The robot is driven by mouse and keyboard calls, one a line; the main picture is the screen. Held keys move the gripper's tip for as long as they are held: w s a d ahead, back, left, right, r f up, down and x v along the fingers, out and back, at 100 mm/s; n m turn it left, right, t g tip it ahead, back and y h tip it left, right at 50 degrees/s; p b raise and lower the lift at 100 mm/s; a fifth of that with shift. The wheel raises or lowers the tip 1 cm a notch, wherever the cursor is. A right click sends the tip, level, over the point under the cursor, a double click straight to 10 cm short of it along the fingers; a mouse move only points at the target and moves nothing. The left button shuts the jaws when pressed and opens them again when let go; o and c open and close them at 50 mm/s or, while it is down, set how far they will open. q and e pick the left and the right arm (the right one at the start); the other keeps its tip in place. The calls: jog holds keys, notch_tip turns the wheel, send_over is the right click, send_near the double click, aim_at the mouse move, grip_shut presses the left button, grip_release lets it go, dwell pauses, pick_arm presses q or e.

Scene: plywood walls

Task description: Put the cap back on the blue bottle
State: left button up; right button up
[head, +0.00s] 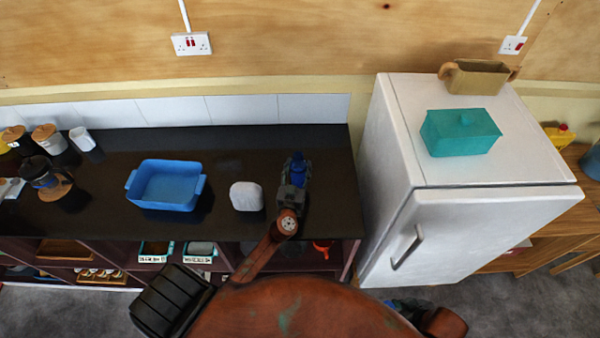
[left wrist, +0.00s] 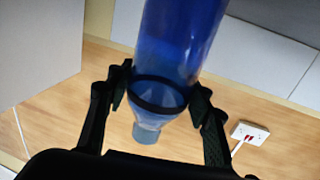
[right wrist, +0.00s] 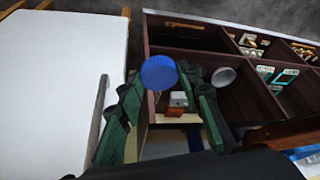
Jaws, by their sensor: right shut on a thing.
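The blue bottle (head: 298,162) stands upright at the right end of the dark counter. Its narrow, lighter blue neck shows without a cap in the left wrist view, where the bottle (left wrist: 180,35) appears upside down. My left gripper (head: 293,190) has one finger on each side of the bottle at its dark band, very close to its sides; I cannot tell whether the fingers press on it. My right gripper (right wrist: 162,92) is shut on the round blue cap (right wrist: 158,73), held out in front of the lower shelves, away from the bottle.
On the counter (head: 110,218), a white rounded object (head: 246,196) stands just left of the bottle, with a blue tray (head: 165,187) farther left. A white fridge (head: 470,230) stands to the right, carrying a teal box (head: 460,133). Open shelves (right wrist: 205,35) are below the counter.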

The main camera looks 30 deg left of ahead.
pick_arm(q)
jog(key=c, duration=0.9)
jog(key=shift+r, duration=0.2)
